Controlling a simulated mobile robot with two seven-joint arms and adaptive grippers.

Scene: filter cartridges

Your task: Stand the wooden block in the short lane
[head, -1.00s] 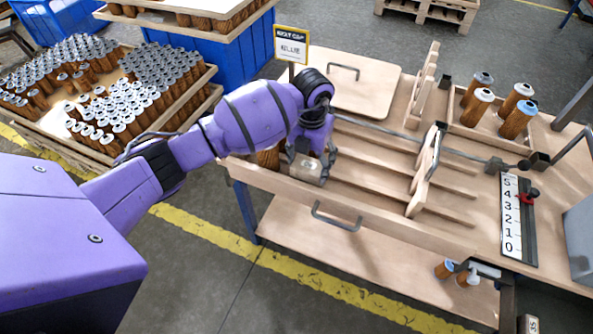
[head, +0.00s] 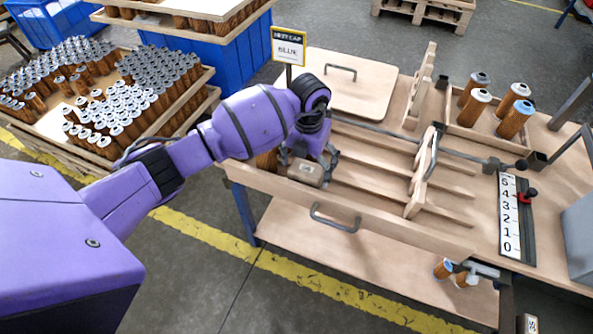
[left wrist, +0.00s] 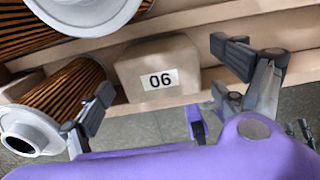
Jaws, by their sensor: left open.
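The wooden block (head: 305,173) is at the near left end of the laned wooden table (head: 400,235), by the front rail. The left wrist view shows it as a pale block (left wrist: 158,66) with a white number label. My left gripper (head: 308,160) is over it and open. In the left wrist view, the fingers of this gripper (left wrist: 165,85) are spread on either side of the block, with gaps visible. The block's underside is hidden.
Long dividers (head: 375,170) run along the lanes to an upright wooden gate (head: 425,165). A tray (head: 455,125) with several cartridges is at the back right.

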